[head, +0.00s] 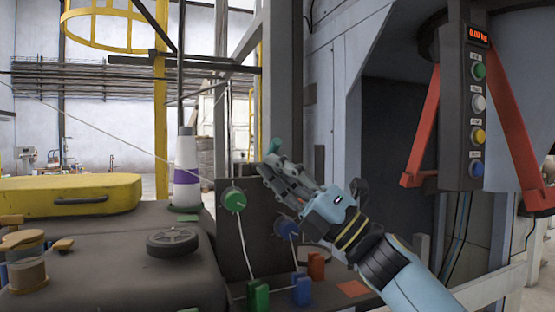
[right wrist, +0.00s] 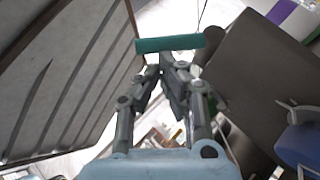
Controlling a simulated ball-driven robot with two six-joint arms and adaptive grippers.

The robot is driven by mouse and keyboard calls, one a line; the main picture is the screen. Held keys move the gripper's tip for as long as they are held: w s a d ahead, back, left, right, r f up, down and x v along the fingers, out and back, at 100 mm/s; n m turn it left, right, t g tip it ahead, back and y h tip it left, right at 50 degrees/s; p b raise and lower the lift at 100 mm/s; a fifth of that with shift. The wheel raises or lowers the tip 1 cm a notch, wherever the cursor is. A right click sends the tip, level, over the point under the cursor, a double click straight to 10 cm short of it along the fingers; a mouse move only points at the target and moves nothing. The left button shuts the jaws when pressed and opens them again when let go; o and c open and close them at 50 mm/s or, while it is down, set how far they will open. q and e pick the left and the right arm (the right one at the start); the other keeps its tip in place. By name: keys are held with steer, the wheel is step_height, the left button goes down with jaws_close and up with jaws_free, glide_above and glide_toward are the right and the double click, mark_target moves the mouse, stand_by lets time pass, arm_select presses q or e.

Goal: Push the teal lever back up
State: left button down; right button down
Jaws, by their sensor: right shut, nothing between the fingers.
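The teal lever shows as a small teal tip (head: 275,146) just above my right gripper's fingertips in the head view. In the right wrist view it is a teal bar (right wrist: 170,43) lying across, just past the fingertips. My right gripper (head: 268,170) is shut and empty, reaching in from the lower right. Its fingers also show in the right wrist view (right wrist: 166,72), converged close below the bar. I cannot tell whether they touch it. The gripper hides the lower part of the lever in the head view. My left gripper is not in view.
A dark panel carries a green knob (head: 234,200) and a blue knob (head: 286,227). Green (head: 258,293), blue (head: 302,290) and red (head: 316,265) blocks sit below. A button box (head: 478,105) hangs right.

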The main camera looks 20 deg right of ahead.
mark_target(281, 143)
steer(key=shift+m+h, duration=0.7)
steer(key=shift+w+r+p, duration=0.3)
steer(key=shift+r+p, duration=0.4)
steer(key=shift+p, duration=0.1)
steer(key=shift+w+r+p, duration=0.3)
steer(key=shift+r+p, duration=0.4)
steer(key=shift+p, duration=0.05)
steer(key=shift+w+r+p, duration=0.3)
steer(key=shift+r+p, duration=0.4)
steer(key=shift+p, duration=0.1)
steer(key=shift+w+r, duration=0.45)
steer(key=shift+w, duration=0.2)
